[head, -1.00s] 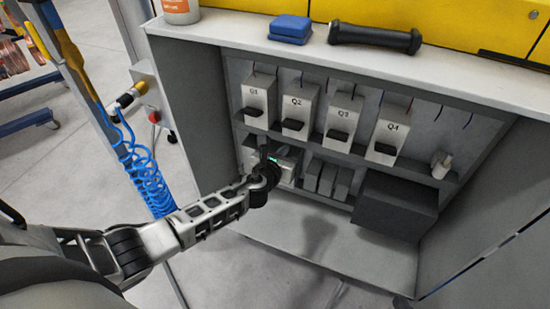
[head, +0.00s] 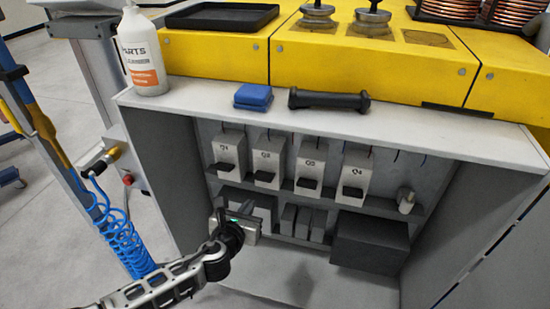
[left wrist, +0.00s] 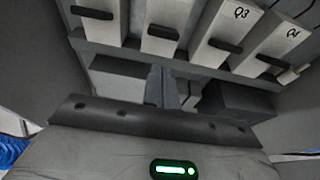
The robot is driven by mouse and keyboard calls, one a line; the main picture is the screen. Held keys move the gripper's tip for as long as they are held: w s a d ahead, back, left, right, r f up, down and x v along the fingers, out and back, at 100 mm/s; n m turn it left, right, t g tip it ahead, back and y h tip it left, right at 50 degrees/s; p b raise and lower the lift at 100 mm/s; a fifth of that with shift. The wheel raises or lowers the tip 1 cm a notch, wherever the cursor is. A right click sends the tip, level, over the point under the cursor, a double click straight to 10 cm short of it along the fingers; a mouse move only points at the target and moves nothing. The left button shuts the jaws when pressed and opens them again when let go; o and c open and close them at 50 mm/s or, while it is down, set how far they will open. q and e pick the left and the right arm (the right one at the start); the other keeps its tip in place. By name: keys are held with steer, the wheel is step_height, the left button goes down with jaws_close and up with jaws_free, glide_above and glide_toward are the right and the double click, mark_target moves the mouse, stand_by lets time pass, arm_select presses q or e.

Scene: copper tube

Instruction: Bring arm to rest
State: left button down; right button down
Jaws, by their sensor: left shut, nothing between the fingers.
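My left arm (head: 165,285) comes in from the bottom left in the head view. Its left gripper (head: 246,207) is in front of the lower left part of the open grey cabinet, below the breakers marked Q1 (head: 228,152) and Q2 (head: 268,157). Its fingers are shut and empty. The left wrist view shows the dark fingers (left wrist: 161,76) together, pointing into the cabinet, with a green light on the gripper body. Whether they touch anything inside cannot be told. My right gripper is not in view.
Breakers Q3 (head: 310,162) and Q4 (head: 355,172) stand further right. A dark box (head: 370,240) sits lower right. The cabinet top (head: 430,130) holds a white bottle (head: 142,55), blue block (head: 253,97) and black handle (head: 328,101). A coiled blue hose (head: 125,240) hangs left.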

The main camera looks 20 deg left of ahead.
arm_select(q)
steer(key=s+d+f+n+g+h, duration=0.1)
steer(key=s+d+n+g, duration=0.1)
steer(key=s+n, duration=0.8)
steer(key=s+d+f+n+g+h, duration=0.2)
steer(key=s+n, duration=0.9)
steer(key=n, duration=1.2)
steer(key=shift+s+d+f, duration=0.3)
steer(key=shift+d, duration=0.95)
